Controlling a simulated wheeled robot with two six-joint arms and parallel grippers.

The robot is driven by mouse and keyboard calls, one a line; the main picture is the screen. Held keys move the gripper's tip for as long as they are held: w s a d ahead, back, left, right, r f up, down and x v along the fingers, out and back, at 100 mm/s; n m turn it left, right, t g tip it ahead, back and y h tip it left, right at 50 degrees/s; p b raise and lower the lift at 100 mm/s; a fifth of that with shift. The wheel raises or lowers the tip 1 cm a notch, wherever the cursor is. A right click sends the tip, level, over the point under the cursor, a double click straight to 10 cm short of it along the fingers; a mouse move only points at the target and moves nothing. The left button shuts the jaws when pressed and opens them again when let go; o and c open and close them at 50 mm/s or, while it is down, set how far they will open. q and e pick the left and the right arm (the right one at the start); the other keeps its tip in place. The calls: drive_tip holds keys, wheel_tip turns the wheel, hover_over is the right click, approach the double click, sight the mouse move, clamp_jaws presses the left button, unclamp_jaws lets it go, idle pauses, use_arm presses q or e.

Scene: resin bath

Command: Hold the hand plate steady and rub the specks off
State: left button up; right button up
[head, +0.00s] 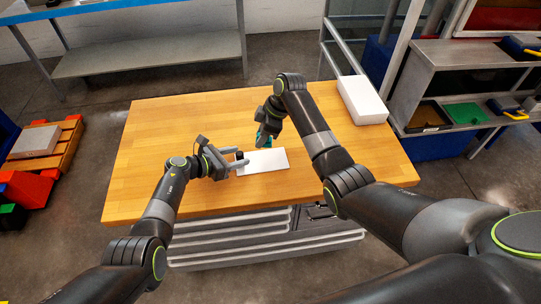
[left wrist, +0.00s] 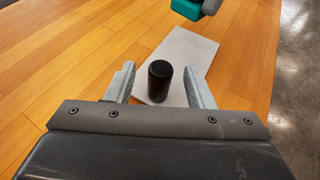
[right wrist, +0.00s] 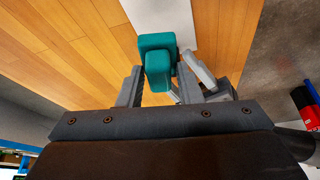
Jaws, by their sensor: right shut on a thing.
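The white hand plate (head: 267,160) lies flat on the wooden table, with a black upright knob (left wrist: 160,80) near one end. It also shows in the left wrist view (left wrist: 182,50). My left gripper (head: 240,161) is open, its fingers on either side of the knob with a gap on each side. I can make out no specks on the plate.
The wooden table (head: 165,125) is mostly bare around the plate. A white box (head: 362,99) stands at its right back corner.

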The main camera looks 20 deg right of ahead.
use_arm(q)
drive_tip(key=shift+a, duration=0.15)
drive_tip(key=v, duration=1.1)
drive_tip(key=shift+s+a+r, duration=0.15)
drive_tip(key=shift+s+a, duration=0.05)
drive_tip(key=shift+a, duration=0.05)
